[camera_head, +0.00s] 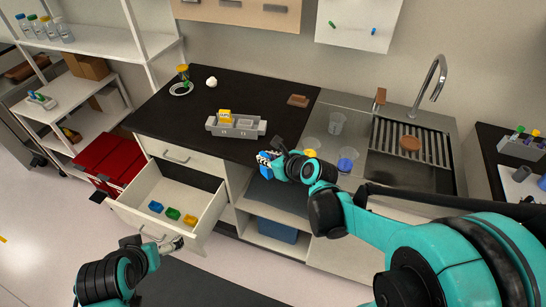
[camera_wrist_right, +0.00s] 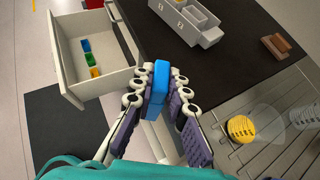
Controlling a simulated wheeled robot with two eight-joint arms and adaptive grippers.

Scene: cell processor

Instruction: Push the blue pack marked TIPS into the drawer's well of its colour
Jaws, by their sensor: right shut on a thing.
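The blue pack (camera_head: 266,171) is in my right gripper (camera_head: 269,158), held over the counter's front edge, to the right of the drawer. In the right wrist view the blue pack (camera_wrist_right: 157,92) sits between the two fingers (camera_wrist_right: 155,90); no TIPS marking is readable. The drawer (camera_head: 205,222) is pulled open. In it lie a blue well (camera_head: 155,207), a green well (camera_head: 173,214) and a yellow well (camera_head: 190,220) in a row. My left gripper (camera_head: 168,246) is at the drawer's front, by its handle; whether its fingers are closed is unclear.
A grey holder (camera_head: 250,127) with a yellow pack (camera_head: 225,116) stands on the black counter (camera_head: 282,98). Clear cups (camera_head: 336,123) and a sink (camera_head: 412,150) are to the right. A red box (camera_head: 108,158) is left of the drawer. The space above the drawer is clear.

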